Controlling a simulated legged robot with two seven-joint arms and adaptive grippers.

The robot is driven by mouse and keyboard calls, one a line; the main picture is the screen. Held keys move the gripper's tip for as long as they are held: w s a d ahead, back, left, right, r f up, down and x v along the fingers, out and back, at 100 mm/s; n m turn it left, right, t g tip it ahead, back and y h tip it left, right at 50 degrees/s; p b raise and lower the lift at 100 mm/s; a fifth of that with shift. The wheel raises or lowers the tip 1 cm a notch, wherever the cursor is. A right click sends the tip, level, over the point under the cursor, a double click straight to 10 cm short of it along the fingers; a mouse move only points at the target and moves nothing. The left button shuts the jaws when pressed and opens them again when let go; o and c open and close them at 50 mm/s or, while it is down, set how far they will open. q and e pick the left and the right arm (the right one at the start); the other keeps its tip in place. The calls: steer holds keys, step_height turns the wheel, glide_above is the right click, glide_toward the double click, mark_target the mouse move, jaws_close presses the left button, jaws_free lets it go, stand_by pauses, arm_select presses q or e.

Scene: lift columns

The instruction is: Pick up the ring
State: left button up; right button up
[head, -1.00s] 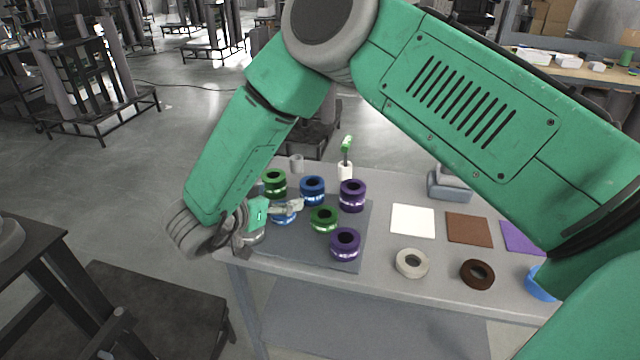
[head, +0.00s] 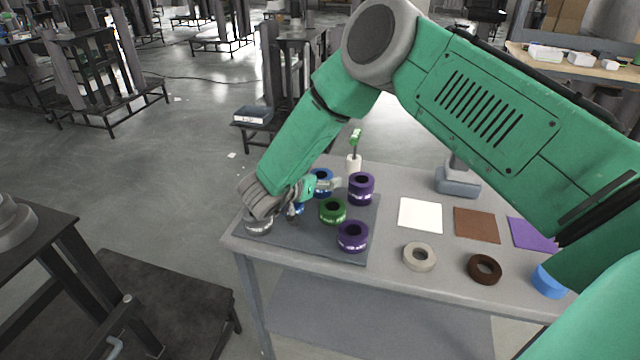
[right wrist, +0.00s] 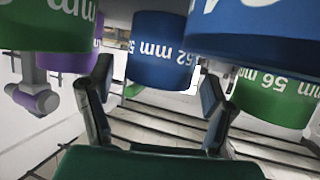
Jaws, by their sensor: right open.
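Several thick rings stand on the dark mat (head: 310,245): a blue ring (head: 321,180), a purple ring (head: 361,188), a green ring (head: 333,211), another purple ring (head: 352,238) and a grey ring (head: 258,222). Another blue ring (head: 298,209) is mostly hidden by my right gripper (head: 312,188). My right gripper is low over the mat's left part among the rings. In the right wrist view its fingers (right wrist: 157,78) are spread and hold nothing. A blue ring marked 52 mm (right wrist: 165,50) shows beyond and between them. Other blue and green rings crowd the top edge. My left gripper is out of view.
Flat rings in beige (head: 419,257), brown (head: 485,269) and blue (head: 549,281) lie on the grey table (head: 390,285), before white (head: 420,215), brown (head: 477,225) and purple (head: 532,233) squares. A white vase (head: 353,163) with a green plant stands behind the mat.

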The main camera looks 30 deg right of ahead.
steer(key=shift+d, duration=0.15)
steer(key=c, duration=1.5)
step_height(320, 180, up, 10)
steer(key=shift+p, duration=0.35)
